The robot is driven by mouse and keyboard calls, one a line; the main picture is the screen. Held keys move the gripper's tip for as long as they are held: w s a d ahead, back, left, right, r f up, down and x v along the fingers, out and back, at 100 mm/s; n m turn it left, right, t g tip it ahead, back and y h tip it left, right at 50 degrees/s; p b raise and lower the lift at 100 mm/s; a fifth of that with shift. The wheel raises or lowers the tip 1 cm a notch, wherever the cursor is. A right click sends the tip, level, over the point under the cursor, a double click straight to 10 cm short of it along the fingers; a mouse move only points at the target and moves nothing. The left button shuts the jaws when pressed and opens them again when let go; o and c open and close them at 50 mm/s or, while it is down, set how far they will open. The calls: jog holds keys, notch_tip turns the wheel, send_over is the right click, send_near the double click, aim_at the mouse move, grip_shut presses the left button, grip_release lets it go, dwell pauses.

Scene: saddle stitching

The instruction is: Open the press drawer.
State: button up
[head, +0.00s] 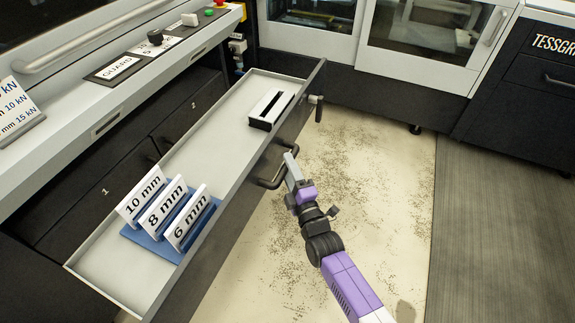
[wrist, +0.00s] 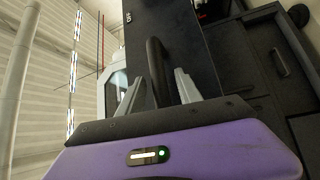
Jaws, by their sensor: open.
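The press drawer (head: 208,122) stands pulled out from the press in the head view, with its light grey inside showing. Its dark front carries a black bar handle (head: 268,181). My gripper (head: 290,160) is at the handle, on the outer side of the drawer front. In the wrist view the handle (wrist: 157,70) runs between the two grey fingers of my gripper (wrist: 160,88), which are apart. Whether a finger touches the handle cannot be told.
In the drawer are a blue rack (head: 170,238) with 10, 8 and 6 mm cards and a white slotted block (head: 271,108). A black knob (head: 316,101) sticks out near the drawer's far end. Speckled floor (head: 370,190) lies clear to the right.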

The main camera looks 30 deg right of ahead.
jog(key=v, duration=0.7)
dwell(0.4)
jog(key=s+a+r+m+g+y, duration=0.1)
jog(key=s+a+m, duration=0.15)
jog(key=s, duration=0.85)
jog(key=s+a+r+m+g+y, duration=0.15)
jog(key=s+m, duration=0.25)
jog(key=s, duration=0.8)
jog(key=s+a+r+m+g, duration=0.2)
jog(key=s+a+r+m, duration=0.1)
jog(key=s+r+m, duration=0.5)
jog(key=s+r+y+p, duration=0.1)
jog(key=s+r, duration=0.2)
jog(key=s, duration=0.2)
jog(key=shift+s, duration=0.15)
